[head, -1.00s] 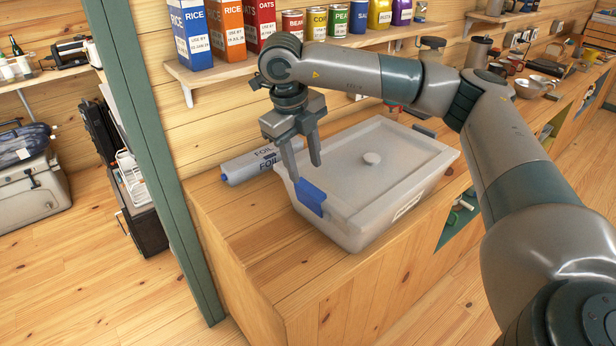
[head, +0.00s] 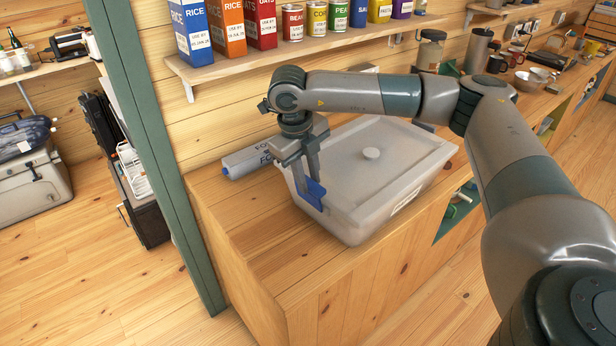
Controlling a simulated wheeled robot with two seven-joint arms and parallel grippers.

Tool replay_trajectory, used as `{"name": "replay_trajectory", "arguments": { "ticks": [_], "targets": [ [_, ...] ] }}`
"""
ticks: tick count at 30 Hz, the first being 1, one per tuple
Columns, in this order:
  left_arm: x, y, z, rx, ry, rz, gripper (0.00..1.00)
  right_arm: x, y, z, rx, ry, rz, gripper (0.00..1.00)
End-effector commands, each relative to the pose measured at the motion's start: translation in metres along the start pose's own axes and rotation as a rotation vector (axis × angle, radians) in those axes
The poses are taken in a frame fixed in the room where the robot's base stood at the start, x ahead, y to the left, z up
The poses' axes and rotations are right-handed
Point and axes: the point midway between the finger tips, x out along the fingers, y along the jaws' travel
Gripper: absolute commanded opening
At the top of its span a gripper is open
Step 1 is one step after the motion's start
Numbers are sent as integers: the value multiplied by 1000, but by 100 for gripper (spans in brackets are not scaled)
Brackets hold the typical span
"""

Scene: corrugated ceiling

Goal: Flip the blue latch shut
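The blue latch (head: 315,197) is on the left end of a pale grey lidded bin (head: 345,215) on the wooden counter. The bin's lid (head: 385,160) lies on top, with a round knob in its middle. My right gripper (head: 307,183) points down at the latch. Its two fingers are apart, with their tips at the latch and partly covering it. I cannot tell whether the fingers touch the latch, or how far it is folded. My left gripper is not in view.
A foil roll box (head: 245,160) lies behind the bin's left end. A shelf (head: 250,70) with food boxes and cans runs above the counter. A green post (head: 160,170) stands left. The counter in front of the bin's left end (head: 255,235) is clear.

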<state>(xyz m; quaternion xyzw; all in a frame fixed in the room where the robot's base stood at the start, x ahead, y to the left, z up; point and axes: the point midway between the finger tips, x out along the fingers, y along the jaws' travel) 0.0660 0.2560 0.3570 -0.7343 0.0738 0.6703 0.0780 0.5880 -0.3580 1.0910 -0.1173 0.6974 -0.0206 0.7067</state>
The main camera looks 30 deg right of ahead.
Motion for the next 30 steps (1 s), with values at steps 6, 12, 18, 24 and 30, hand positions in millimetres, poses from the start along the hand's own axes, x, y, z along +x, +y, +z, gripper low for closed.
{"name": "replay_trajectory", "arguments": {
  "ticks": [6, 12, 18, 24, 30],
  "targets": [
    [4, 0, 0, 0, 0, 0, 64, 2, -1, 0, 3, 1, 13, 0],
    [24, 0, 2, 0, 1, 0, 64, 8, -8, 0, 6, 2, 99, 0],
    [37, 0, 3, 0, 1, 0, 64, 7, -15, 0, 3, 1, 198, 0],
    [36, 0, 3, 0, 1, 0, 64, 4, -17, 0, 0, 0, 213, 0],
    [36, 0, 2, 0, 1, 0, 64, 3, -17, 0, 1, 0, 212, 36]
  ]
}}
